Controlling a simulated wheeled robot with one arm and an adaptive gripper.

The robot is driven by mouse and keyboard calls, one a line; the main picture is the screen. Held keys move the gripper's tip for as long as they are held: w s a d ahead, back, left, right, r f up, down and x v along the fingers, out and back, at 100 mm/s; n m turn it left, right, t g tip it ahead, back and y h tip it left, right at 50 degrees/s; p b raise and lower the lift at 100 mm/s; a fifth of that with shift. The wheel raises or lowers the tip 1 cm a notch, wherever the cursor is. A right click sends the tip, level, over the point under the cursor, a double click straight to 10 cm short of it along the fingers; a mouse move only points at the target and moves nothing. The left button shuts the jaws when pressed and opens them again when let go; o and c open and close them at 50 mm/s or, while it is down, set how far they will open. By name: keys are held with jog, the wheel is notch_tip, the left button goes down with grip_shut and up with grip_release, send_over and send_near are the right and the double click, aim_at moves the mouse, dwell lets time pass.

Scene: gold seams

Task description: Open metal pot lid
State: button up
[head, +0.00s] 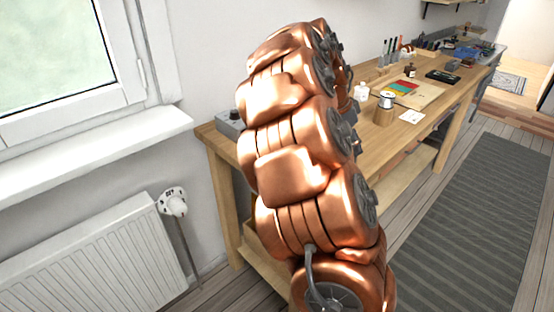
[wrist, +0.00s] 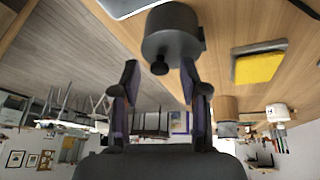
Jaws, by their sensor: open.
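The metal pot (wrist: 173,32) is a dark grey cylinder with a small round knob (wrist: 160,69) on its lid. It shows at the top of the wrist view, where the picture appears upside down. The lid appears to be on the pot. My gripper (wrist: 159,78) is open, with one dark finger on each side of the knob in the picture. I cannot tell whether the fingers are level with the knob; no contact shows. In the head view my copper arm hides the gripper, and I cannot make out this pot there.
The wooden workbench (head: 218,143) runs along the wall. A grey box (head: 229,124) sits at its near end. A silver vessel (head: 386,99) stands farther along. A window sill and radiator (head: 100,255) are at left.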

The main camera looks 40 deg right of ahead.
jog(key=shift+s+f+t+b, duration=0.2)
jog(key=shift+t+b, duration=0.1)
jog(key=shift+t, duration=0.1)
jog(key=v, duration=0.7)
jog(key=shift+w+r, duration=0.1)
jog(key=shift+r, duration=0.1)
jog(key=s+a+r+n+y+p, duration=0.1)
jog(key=a+n+p, duration=0.5)
jog(key=a, duration=0.7)
jog(key=s+a+r+n+t+y+p, duration=0.1)
jog(key=s+a+r+n+p, duration=0.3)
jog(key=a, duration=1)
jog(key=shift+r+n+y+p, duration=0.6)
jog(key=shift+n+p, duration=0.6)
jog(key=shift+p, duration=0.55)
jog(key=shift+s, duration=0.1)
